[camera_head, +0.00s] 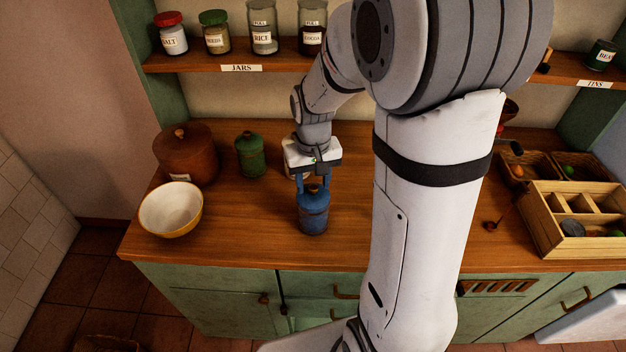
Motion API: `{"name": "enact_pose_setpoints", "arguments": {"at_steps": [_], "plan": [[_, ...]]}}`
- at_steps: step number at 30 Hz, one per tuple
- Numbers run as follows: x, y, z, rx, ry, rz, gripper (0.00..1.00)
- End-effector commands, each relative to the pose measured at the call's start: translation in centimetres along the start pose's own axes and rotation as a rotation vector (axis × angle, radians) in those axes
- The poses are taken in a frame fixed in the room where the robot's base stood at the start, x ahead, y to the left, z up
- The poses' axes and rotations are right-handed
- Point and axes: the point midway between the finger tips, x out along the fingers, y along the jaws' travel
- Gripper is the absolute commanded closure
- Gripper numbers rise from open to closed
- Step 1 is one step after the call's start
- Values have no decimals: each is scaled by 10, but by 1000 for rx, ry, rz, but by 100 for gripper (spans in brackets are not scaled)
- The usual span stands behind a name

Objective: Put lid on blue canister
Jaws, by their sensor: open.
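The blue canister (313,212) stands upright on the wooden counter, near its front edge. Its top looks covered by a blue lid (314,190), though the fingers partly hide where lid and canister meet. My gripper (313,184) points down right over the canister, with its two fingers apart on either side of the lid. Whether the fingers touch the lid cannot be told from this view.
A cream bowl (171,209), a brown pot (186,155) and a green canister (250,155) stand to the left. A wooden compartment box (545,232) is at the right. The shelf (200,62) with jars runs above. Counter between bowl and blue canister is clear.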

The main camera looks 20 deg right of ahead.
Motion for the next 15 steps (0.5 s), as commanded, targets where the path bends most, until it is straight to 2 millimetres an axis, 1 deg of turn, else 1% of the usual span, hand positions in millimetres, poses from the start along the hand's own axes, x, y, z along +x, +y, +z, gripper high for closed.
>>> {"name": "enact_pose_setpoints", "arguments": {"at_steps": [15], "plan": [[-17,0,0,0,1,0,55]]}}
